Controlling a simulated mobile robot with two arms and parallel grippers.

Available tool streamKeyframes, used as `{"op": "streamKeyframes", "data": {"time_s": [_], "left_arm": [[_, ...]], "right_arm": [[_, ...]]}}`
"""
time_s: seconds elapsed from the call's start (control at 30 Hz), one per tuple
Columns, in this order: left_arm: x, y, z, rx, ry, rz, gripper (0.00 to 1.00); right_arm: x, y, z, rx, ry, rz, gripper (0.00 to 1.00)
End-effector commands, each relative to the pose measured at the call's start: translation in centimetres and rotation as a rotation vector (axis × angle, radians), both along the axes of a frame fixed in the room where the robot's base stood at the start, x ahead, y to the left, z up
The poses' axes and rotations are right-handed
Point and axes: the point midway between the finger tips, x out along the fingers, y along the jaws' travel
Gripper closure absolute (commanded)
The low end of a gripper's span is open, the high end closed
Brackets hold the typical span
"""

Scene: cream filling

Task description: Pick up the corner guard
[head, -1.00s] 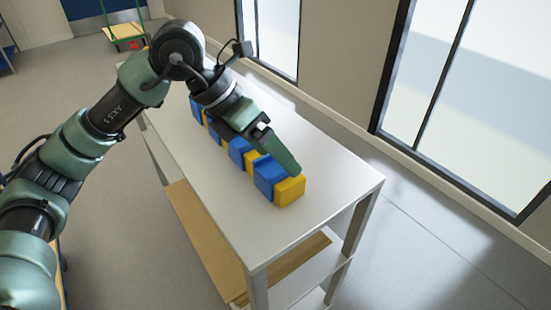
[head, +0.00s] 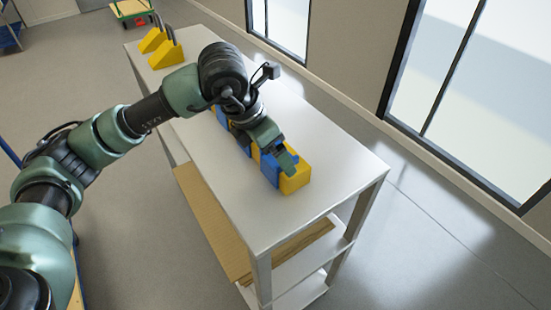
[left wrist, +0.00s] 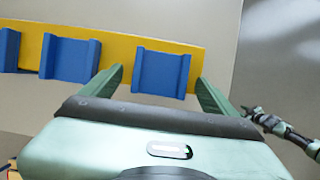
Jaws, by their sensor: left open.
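The corner guard (head: 296,180) is a long yellow bar with blue blocks along it, lying on the white table. My arm hides much of its far part in the head view. In the left wrist view the yellow bar (left wrist: 120,50) runs across the top with several blue blocks. My left gripper (head: 283,158) is low over the near end of the guard, pointing down. In the left wrist view its open fingers (left wrist: 160,82) stand on either side of the end blue block, with nothing clamped. I cannot tell how far above the bar the fingertips are. My right gripper (left wrist: 254,112) is small at the right.
Two yellow wedges (head: 160,46) with dark tops stand at the far end of the white table (head: 240,205). Brown boards (head: 220,225) lie on the shelf below. The near table top is clear. A wall with windows (head: 450,75) is to the right.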

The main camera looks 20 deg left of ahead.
Motion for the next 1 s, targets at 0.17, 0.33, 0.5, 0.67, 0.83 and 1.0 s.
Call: {"op": "streamKeyframes", "data": {"time_s": [0.17,0.33,0.5,0.67,0.83,1.0], "left_arm": [[0.0,0.0,0.0,0.0,0.0,0.0,0.33],[0.0,0.0,0.0,0.0,0.0,0.0,0.77],[0.0,0.0,0.0,-0.001,-0.001,0.0,0.77],[0.0,0.0,0.4,-0.001,-0.002,0.0,0.77],[0.1,-0.1,1.9,-0.002,-0.004,0.0,0.77],[0.1,-0.1,4.8,-0.002,-0.005,0.0,0.77]], "right_arm": [[0.1,0.0,0.0,0.0,-0.001,0.0,0.64],[0.1,0.0,0.0,0.0,-0.002,0.001,0.64],[0.1,0.0,0.0,0.0,-0.002,0.001,0.64],[0.1,0.0,-0.1,0.001,-0.003,0.001,0.64],[0.1,0.0,-0.6,0.001,-0.003,0.001,0.64],[0.1,0.0,-1.2,0.0,-0.002,0.001,0.64]]}}
